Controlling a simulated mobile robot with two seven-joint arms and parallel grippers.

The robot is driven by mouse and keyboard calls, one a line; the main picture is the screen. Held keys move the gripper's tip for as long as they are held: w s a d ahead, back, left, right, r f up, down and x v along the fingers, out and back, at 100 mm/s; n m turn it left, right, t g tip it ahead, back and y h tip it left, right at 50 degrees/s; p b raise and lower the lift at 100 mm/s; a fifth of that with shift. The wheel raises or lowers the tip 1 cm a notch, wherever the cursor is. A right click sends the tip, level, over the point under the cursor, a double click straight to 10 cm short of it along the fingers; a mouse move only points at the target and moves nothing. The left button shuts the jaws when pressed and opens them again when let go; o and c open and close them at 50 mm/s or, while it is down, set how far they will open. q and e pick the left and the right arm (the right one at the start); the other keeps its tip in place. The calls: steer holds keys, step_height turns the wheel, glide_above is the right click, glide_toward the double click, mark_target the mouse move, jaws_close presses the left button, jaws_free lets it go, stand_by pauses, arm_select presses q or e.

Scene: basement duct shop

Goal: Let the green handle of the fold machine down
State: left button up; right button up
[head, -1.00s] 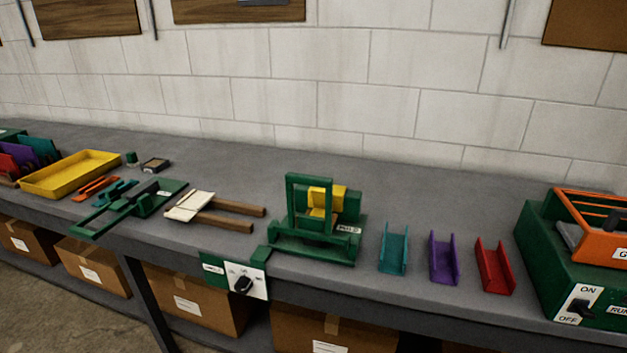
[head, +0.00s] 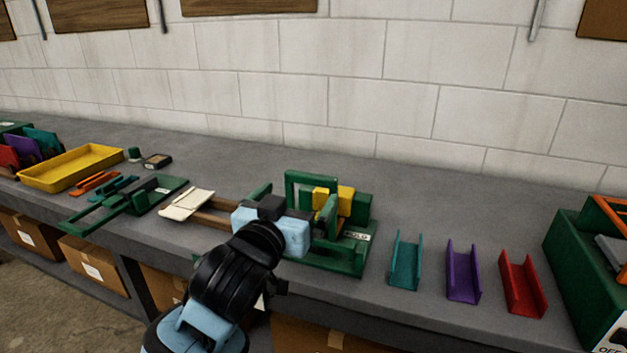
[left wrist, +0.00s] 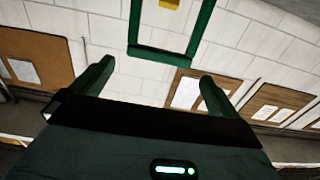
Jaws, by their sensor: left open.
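The fold machine (head: 352,262) stands on the bench with a yellow block (head: 346,200) in it. Its green handle (head: 311,176) is an upright frame, standing raised. My left gripper (head: 302,190) is in front of the machine, its dark green fingers open and empty. The gripper and arm hide the machine's lower left part. In the left wrist view, the handle's crossbar (left wrist: 160,56) shows beyond and between the open fingertips (left wrist: 158,75). I see no contact with it. My right gripper is not in view.
Teal, purple and red channels (head: 463,275) stand to the right, before a green machine (head: 580,275). A pale piece with wooden handles (head: 187,204), a green tool (head: 125,210) and a yellow tray (head: 72,168) lie to the left. The bench behind is clear.

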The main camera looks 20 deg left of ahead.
mark_target(309, 181)
arm_select(q)
steer(key=w, duration=0.7)
steer(key=shift+w+d, duration=0.15)
steer(key=shift+w, duration=0.25)
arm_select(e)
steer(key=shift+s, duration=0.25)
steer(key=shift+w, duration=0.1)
